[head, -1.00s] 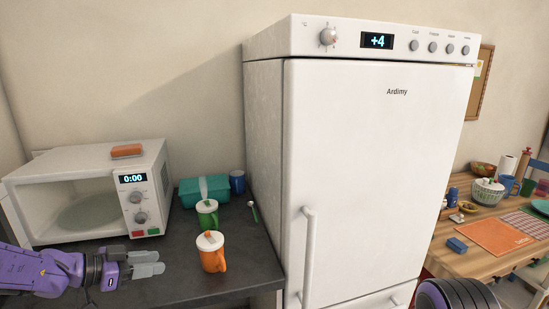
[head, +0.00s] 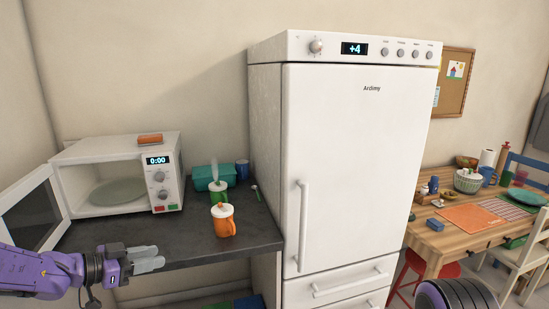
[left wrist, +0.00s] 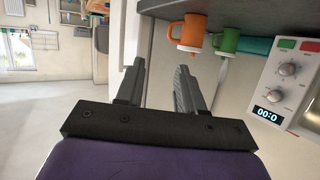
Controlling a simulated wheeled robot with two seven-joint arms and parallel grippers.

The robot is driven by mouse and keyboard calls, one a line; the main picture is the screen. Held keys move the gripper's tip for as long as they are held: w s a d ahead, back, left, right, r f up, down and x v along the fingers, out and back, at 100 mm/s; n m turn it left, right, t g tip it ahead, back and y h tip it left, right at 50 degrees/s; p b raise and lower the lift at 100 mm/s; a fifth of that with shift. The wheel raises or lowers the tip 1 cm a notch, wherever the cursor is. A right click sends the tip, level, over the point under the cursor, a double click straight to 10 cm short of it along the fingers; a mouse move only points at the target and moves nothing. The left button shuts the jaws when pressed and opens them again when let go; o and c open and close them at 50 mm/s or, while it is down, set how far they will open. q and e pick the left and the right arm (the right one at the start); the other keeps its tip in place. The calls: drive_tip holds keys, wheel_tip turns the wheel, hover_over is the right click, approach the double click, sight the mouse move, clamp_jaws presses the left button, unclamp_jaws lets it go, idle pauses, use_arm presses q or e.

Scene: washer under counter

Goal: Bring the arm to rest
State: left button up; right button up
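My left gripper (head: 160,256) is purple and black with grey fingers. In the head view it is at the lower left, pointing right, by the front edge of the dark counter (head: 215,240). In the left wrist view its fingers (left wrist: 159,66) stand apart with nothing between them. My right gripper is out of view; only a dark ribbed part of my right arm shows at the bottom right.
A white microwave (head: 163,190) with its door (head: 30,208) open stands on the counter. An orange mug (head: 222,222), green mug (head: 218,196) and teal box (head: 205,179) are beside it. A white fridge (head: 345,190) is right of the counter; a set wooden table (head: 455,240) stands further right.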

use_arm(q)
drive_tip(key=s+f+n+t+y, duration=0.1)
drive_tip(key=s+f+n+y, duration=0.35)
drive_tip(key=f+n, duration=0.4)
drive_tip(key=s+f+n+t+y, duration=0.1)
drive_tip(key=s+f+n+y, duration=0.35)
drive_tip(key=f, duration=0.75)
drive_tip(key=s+f+n+g+y, duration=0.1)
drive_tip(key=s+f+g+y, duration=0.1)
drive_tip(key=s+f+g, duration=0.2)
drive_tip(key=s+f+n+g+y, duration=0.2)
drive_tip(key=s+f, duration=0.8)
drive_tip(key=s, duration=1.1)
drive_tip(key=shift+g, duration=1.2)
drive_tip(key=shift+f, duration=0.1)
